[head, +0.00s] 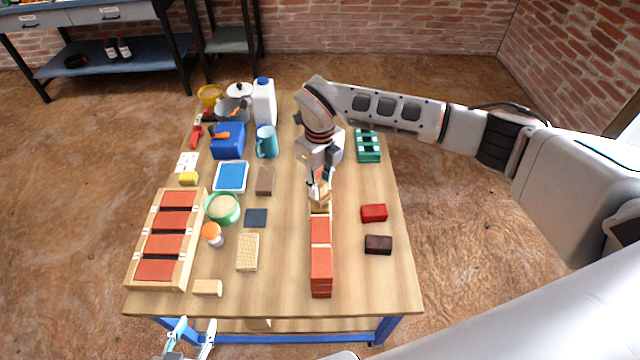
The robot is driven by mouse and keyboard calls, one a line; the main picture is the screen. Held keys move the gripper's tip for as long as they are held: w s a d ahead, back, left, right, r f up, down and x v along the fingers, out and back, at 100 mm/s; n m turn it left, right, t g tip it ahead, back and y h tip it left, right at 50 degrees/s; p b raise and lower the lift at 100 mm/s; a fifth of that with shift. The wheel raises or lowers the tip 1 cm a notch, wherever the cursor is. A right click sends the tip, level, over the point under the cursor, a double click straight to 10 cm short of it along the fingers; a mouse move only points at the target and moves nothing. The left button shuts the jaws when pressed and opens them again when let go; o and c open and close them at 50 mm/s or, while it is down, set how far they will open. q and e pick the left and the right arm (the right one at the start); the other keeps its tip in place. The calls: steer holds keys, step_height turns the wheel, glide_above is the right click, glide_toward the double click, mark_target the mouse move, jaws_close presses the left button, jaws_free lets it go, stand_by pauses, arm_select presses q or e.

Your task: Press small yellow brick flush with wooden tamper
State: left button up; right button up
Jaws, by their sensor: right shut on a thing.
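My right gripper (318,190) points down at the far end of the low red brick wall (321,260), shut on a small wooden piece (319,203) that looks like the tamper. The fingers hide much of it. A pale tan surface shows right at its foot, and I cannot tell whether this is the small yellow brick or whether they touch. A small pale yellow block (207,288) lies at the near left of the table, and a brighter yellow block (189,178) lies farther back on the left. My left gripper (190,338) is open and empty below the near table edge.
A wooden rack (187,196) of red bricks stands at the left. A green tub (222,208), orange-capped jar (212,234) and pale textured block (247,252) lie between. A red block (374,213) and dark block (378,244) lie right of the wall.

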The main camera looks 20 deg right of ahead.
steer(key=shift+r, duration=0.15)
steer(key=shift+r+p, duration=1.45)
steer(key=shift+r, duration=0.35)
steer(key=shift+r+p, duration=1.25)
steer(key=shift+r, duration=0.4)
